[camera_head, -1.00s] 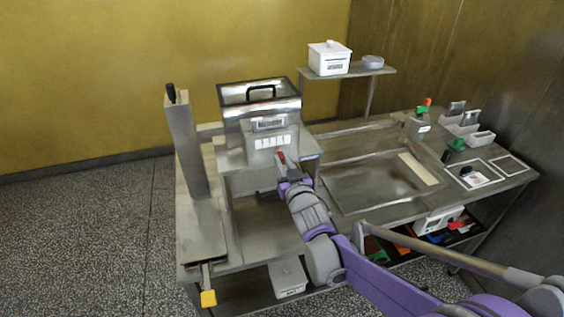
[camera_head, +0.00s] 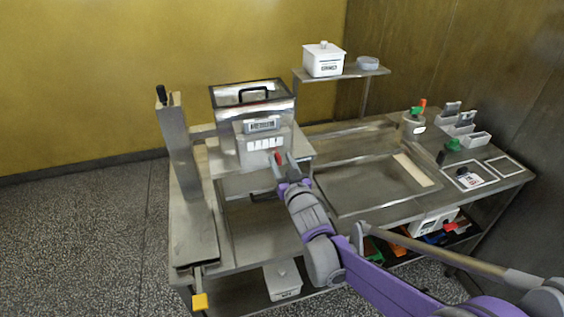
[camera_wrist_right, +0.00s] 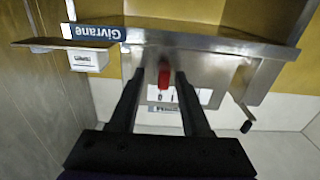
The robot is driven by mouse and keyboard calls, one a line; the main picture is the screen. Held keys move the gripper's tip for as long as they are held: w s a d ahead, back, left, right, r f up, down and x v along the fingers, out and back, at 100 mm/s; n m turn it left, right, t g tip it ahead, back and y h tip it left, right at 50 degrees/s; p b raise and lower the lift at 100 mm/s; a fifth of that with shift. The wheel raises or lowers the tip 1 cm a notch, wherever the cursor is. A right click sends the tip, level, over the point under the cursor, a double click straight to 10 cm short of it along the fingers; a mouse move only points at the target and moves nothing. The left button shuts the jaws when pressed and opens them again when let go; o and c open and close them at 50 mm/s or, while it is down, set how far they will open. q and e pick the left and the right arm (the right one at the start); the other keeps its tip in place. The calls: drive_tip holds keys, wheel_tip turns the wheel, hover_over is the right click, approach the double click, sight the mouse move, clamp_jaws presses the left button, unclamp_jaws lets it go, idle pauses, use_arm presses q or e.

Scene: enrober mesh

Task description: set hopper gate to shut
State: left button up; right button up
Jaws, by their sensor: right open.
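The hopper machine (camera_head: 252,98) stands at the back left of the steel bench, with a lid and black handle on top. A red handle (camera_head: 277,158), which looks like the gate's grip, sits below its front panel. It also shows in the right wrist view (camera_wrist_right: 164,75), in front of a white label plate whose marks are partly covered. My right gripper (camera_head: 284,159) is open, its fingers (camera_wrist_right: 159,76) on either side of the red handle with gaps visible. I cannot tell the gate's position. My left gripper is not in view.
A tall post (camera_head: 176,140) stands left of the hopper; a yellow knob (camera_head: 200,302) sticks out at the front left. A shelf (camera_head: 340,73) at the back holds a white lidded box (camera_head: 323,60). A wide shallow tray (camera_head: 365,190) lies to the right.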

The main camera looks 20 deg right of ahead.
drive_tip(key=s+b, duration=0.1)
drive_tip(key=s, duration=1)
drive_tip(key=shift+d, duration=0.2)
drive_tip(key=s+f+g, duration=0.6)
drive_tip(key=s+f, duration=0.2)
drive_tip(key=s, duration=0.4)
drive_tip(key=s+f+g, duration=0.6)
drive_tip(key=s+f, duration=0.3)
drive_tip(key=s, duration=0.2)
drive_tip(key=shift+s+g+h, duration=0.3)
drive_tip(key=shift+s, duration=0.1)
